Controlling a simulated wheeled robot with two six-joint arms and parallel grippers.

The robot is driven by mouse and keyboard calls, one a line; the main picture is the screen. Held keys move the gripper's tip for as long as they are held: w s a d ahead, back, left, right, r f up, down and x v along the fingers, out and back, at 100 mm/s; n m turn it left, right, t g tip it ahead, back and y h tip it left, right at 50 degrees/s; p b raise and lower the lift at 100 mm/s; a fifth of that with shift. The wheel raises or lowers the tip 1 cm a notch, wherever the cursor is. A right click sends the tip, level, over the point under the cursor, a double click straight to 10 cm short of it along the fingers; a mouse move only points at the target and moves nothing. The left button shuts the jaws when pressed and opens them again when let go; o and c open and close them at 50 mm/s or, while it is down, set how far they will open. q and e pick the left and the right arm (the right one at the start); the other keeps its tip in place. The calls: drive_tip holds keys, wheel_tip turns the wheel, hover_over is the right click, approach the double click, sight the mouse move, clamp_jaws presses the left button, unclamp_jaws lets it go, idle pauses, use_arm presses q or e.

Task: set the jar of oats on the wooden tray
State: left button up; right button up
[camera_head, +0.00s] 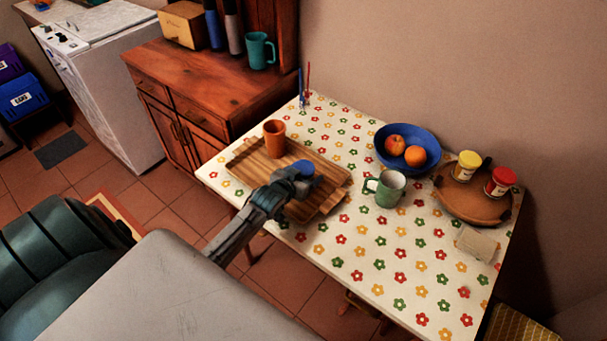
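The wooden tray (248,163) lies on the near left part of the flowered table. An orange-brown cup (274,138) stands on it. My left gripper (297,180) is over the right part of the tray. A round blue top (303,167) shows at its fingertips; it may be the lid of the jar of oats. The body below is hidden by the gripper, so I cannot tell whether it rests on the tray or whether the fingers are closed on it. My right gripper is not in view.
A green mug (386,188) and a blue bowl (407,149) of fruit stand right of the tray. A round brown tray (470,204) holds a yellow-lidded jar (465,166) and a red-lidded jar (500,181). The table's front middle is clear. A wooden cabinet (205,90) stands at left.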

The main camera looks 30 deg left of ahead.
use_arm(q)
drive_tip(key=shift+r, duration=0.2)
drive_tip(key=b+v, duration=0.1)
drive_tip(key=v, duration=1.1)
